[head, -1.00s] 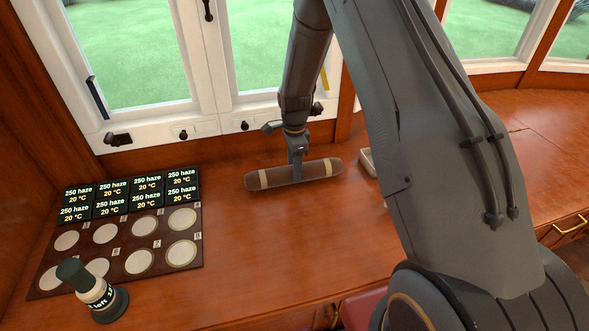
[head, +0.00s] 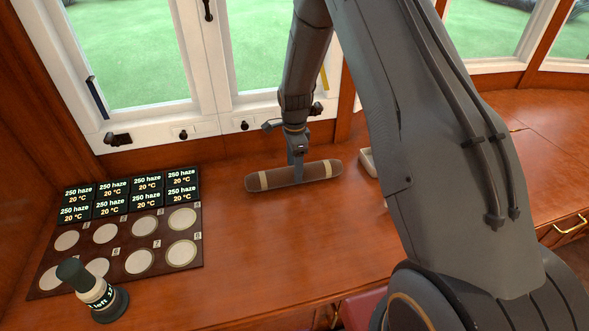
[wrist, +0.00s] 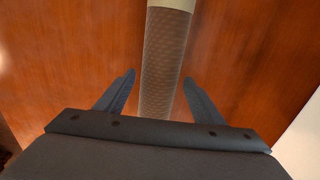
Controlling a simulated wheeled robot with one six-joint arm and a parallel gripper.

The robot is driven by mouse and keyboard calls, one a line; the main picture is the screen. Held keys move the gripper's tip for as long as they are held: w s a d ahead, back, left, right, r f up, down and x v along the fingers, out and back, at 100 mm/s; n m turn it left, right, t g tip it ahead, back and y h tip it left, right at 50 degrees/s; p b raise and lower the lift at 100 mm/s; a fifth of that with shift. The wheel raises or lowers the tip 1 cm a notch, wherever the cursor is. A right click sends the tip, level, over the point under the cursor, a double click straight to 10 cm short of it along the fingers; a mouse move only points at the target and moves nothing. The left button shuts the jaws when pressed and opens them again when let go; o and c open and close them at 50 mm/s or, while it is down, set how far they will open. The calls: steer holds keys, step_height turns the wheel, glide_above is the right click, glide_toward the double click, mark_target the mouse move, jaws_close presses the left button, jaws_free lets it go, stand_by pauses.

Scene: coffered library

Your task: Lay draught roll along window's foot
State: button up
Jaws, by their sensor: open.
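The draught roll (head: 318,172) is a brown, patterned roll with a pale band near each end. It lies on the wooden desk, a little in front of the window (head: 150,55), apart from the window's foot. My gripper (head: 295,172) is over the middle of the roll. In the wrist view the roll (wrist: 165,60) runs up between the two open fingers of my gripper (wrist: 160,88), with a gap on each side. One pale band shows at the top of that view. The exact height of the fingertips against the roll is hard to tell.
A dark board (head: 112,233) with pale round discs and several small displays lies on the left. A dark-topped stamp-like object (head: 100,293) stands at its front. A pale small tray (head: 368,163) sits right of the roll, partly behind my arm. The desk's middle front is clear.

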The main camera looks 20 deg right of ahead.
step_height(320, 180, up, 11)
steer(key=s+d+r+n, duration=0.1)
steer(key=s+r+n, duration=0.8)
steer(key=s, duration=0.6)
steer(key=s+r+n, duration=0.1)
steer(key=s+n, duration=0.3)
steer(key=s, duration=0.4)
steer(key=s+r+n, duration=0.2)
steer(key=s+n, duration=0.2)
steer(key=s, duration=0.5)
steer(key=shift+r, duration=0.3)
